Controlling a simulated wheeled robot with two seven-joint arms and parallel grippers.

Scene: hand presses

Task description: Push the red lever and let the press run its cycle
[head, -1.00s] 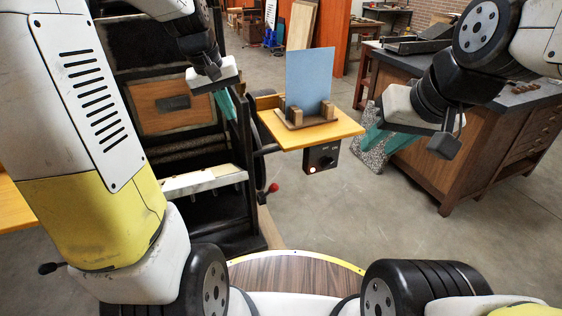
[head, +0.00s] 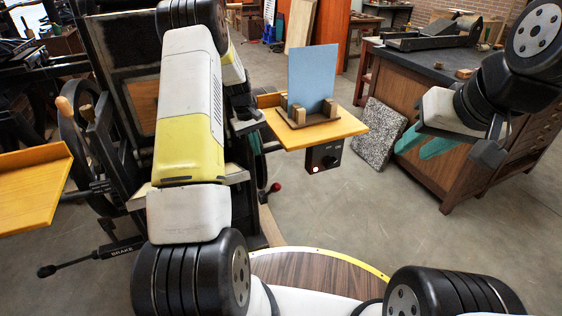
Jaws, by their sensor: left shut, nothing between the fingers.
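The dark press (head: 118,40) stands at the left, partly hidden behind my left arm. The red lever knob (head: 275,187) shows low on the press's right side, under the yellow shelf. My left gripper (head: 257,142) is shut and empty, beside the press's right side and above and slightly left of the red knob. It is apart from the knob in the picture, and its fingers are partly hidden. My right gripper (head: 424,144) is open and empty, in front of the cabinet at the right.
A yellow shelf (head: 345,125) juts out right of the press, holding a blue sheet (head: 312,75) upright between wooden blocks. A dark control box (head: 323,157) with a lit button hangs below it. A dark-topped cabinet (head: 440,185) stands right.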

